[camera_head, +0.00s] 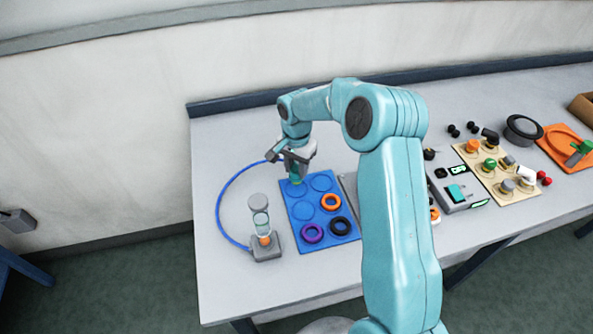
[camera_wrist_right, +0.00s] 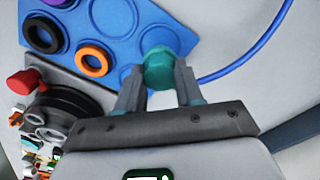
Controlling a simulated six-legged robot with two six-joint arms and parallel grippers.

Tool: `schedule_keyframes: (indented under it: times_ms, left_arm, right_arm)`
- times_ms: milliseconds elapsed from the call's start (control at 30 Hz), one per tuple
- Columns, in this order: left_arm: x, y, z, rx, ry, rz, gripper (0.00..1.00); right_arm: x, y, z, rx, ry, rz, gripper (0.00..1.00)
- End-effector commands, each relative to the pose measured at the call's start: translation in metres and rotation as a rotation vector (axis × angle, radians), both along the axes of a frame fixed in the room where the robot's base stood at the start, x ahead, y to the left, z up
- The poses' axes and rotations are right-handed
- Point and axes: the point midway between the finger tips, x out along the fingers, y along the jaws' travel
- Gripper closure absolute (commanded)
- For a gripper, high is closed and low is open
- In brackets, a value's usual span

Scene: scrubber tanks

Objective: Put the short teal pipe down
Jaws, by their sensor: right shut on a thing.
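The short teal pipe (camera_head: 296,180) is between the jaws of my right gripper (camera_head: 296,170), over the far left corner of the blue tray (camera_head: 312,212). In the right wrist view the teal pipe (camera_wrist_right: 159,68) shows its hexagonal end. There my right gripper (camera_wrist_right: 158,84) is shut on it, one finger on each side. The pipe overlaps the edge of a round recess of the blue tray (camera_wrist_right: 145,50) in that view; I cannot tell whether it touches the tray. My left gripper is in neither view.
The tray holds an orange ring (camera_head: 331,202), a purple ring (camera_head: 312,233) and a black ring (camera_head: 340,226). Left of it stand a clear cylinder on a grey base (camera_head: 266,249) and a curved blue hose (camera_head: 222,205). My right arm hides the table's middle. A beige board (camera_head: 497,170) with fittings lies right.

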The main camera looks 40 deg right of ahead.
Motion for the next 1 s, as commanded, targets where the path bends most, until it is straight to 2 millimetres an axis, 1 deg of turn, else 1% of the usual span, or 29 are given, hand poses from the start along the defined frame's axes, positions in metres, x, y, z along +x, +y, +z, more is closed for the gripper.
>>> schedule_keyframes:
  times_ms: [33, 100, 200, 433, 567, 600, 633, 667, 900, 1000]
  left_arm:
    - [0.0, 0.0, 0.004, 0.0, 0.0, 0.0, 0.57]
    - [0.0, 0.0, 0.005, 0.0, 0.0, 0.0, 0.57]
    - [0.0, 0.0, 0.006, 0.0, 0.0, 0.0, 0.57]
    - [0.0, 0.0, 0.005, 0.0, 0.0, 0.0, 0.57]
    - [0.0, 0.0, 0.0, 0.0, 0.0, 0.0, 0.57]
    - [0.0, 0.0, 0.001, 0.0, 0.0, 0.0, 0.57]
    - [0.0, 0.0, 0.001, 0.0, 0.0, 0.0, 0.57]
    - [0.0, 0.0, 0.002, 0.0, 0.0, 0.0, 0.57]
    - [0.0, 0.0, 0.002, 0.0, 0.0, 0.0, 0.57]
    - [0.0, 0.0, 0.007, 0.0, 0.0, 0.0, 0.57]
  right_arm:
    - [-0.001, 0.0, -0.008, 0.001, 0.004, 0.0, 1.0]
    - [0.0, 0.0, -0.017, 0.0, 0.003, 0.0, 1.0]
    - [0.0, 0.0, -0.024, 0.0, 0.0, -0.001, 1.0]
    - [0.0, 0.0, -0.025, -0.001, 0.0, 0.0, 1.0]
    - [0.0, 0.0, -0.03, -0.001, 0.0, 0.0, 1.0]
    - [0.0, 0.0, -0.028, -0.001, 0.0, 0.0, 0.54]
    - [0.0, 0.0, -0.028, -0.001, 0.0, 0.0, 0.44]
    - [0.0, 0.0, -0.027, -0.001, 0.0, 0.0, 0.39]
    - [0.0, 0.0, -0.027, -0.001, 0.0, 0.0, 0.39]
    - [0.0, 0.0, -0.023, -0.001, 0.0, 0.0, 0.39]
